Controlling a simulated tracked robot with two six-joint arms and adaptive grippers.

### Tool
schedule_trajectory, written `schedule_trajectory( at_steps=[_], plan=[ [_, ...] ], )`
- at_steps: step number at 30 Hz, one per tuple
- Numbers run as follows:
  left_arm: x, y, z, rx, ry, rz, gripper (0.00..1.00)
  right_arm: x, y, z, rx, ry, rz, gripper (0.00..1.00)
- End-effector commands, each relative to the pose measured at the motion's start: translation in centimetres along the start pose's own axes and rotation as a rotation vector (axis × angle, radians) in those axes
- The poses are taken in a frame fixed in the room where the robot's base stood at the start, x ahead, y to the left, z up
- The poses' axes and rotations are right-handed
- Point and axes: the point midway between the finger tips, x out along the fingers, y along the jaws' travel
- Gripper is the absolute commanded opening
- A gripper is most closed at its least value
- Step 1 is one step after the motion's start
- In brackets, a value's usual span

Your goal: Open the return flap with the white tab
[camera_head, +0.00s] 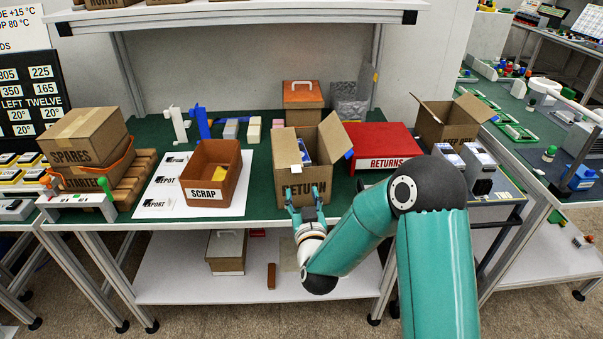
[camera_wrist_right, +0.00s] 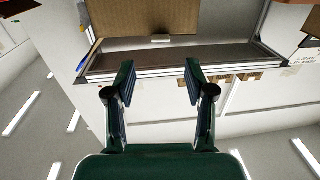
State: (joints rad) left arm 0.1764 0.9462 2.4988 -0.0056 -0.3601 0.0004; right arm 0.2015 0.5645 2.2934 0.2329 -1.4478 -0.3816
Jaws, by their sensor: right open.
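The open cardboard return box (camera_head: 307,189) stands on the green bench top, marked RETURN on its near face. Its left and right flaps stand up, and the right one bears a blue tab (camera_head: 349,153). A small white tab (camera_head: 296,168) shows near the box's near top edge. In the right wrist view, a cardboard surface (camera_wrist_right: 145,18) fills the top, with the white tab (camera_wrist_right: 161,39) at its lower edge. My right gripper (camera_head: 304,193) is in front of the box's near face, open and empty. In the wrist view, the fingers (camera_wrist_right: 159,84) are apart below the tab. Contact with the box cannot be told.
The brown SCRAP bin (camera_head: 212,180) stands left of the box. The red RETURNS container (camera_head: 381,142) is on its right. A lidded brown box (camera_head: 303,103) is behind. An overhead shelf (camera_head: 236,14) spans the bench.

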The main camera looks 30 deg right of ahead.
Motion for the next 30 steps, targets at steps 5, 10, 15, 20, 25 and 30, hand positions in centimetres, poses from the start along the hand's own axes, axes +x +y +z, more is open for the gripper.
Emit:
schedule_trajectory(
  at_steps=[5, 10, 15, 20, 25, 30],
  plan=[
    [-1.6, 0.6, 0.0, 0.0, 0.0, 0.0, 0.35, 3.9, 0.0, -0.3, 0.0, 0.0, 0.001, 0.54],
    [-2.4, 0.9, 0.0, 0.0, 0.0, 0.0, 0.35, 6.6, 0.1, -0.2, 0.0, 0.0, 0.001, 0.54],
    [-2.7, 1.0, 0.0, 0.0, 0.0, 0.0, 0.35, 8.1, 0.0, 0.0, 0.0, -0.001, 0.0, 0.54],
    [-2.8, 1.0, 0.0, 0.0, -0.001, 0.0, 0.35, 8.5, 0.1, 0.0, 0.0, 0.0, 0.0, 0.54],
    [-2.7, 1.0, 0.0, 0.0, -0.001, 0.0, 0.35, 8.5, 0.1, 0.1, 0.0, 0.0, 0.0, 0.54],
    [-2.7, 1.0, 0.0, 0.0, 0.0, 0.0, 0.35, 8.5, 0.1, 0.1, 0.0, 0.0, 0.0, 0.33]
  ],
)
